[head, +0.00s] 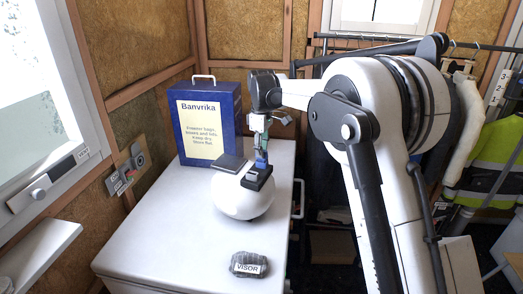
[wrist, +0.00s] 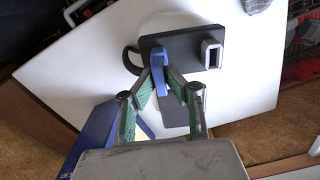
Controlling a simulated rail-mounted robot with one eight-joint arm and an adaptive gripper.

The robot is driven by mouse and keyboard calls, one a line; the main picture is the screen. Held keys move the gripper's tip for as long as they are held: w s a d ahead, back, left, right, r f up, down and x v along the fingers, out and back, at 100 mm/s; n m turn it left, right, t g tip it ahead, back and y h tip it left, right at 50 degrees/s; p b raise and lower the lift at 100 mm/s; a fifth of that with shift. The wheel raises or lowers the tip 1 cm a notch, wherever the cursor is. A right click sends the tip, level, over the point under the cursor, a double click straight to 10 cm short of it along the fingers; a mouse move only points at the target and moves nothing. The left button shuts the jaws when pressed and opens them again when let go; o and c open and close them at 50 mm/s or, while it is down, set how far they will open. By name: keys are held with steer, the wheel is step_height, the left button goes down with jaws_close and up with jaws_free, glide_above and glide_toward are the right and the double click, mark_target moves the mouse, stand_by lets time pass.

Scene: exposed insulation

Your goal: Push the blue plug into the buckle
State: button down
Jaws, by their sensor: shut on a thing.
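My gripper (wrist: 160,82) is shut on the blue plug (wrist: 159,66), which stands upright in the wrist view between the green-padded fingers. The buckle (wrist: 211,42) is a grey frame with a dark opening, to the right of the plug and apart from it. It sits on a black plate (wrist: 182,38) over the white helmet-like dome (head: 238,205). In the head view my gripper (head: 262,152) is above the dome, and the plug and buckle are too small to make out clearly there. The plug's lower end is partly hidden by the fingers.
The dome rests on a white chest top (head: 160,235). A blue Banvrika box (head: 232,103) stands behind it. A grey pouch labelled VISOR (head: 248,260) lies in front. A flat dark panel (head: 229,162) is beside my gripper. The chest top at left is clear.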

steer(key=shift+f, duration=0.5)
steer(key=c, duration=1.7)
jaws_free()
step_height(320, 180, up, 12)
steer(key=shift+r, duration=0.1)
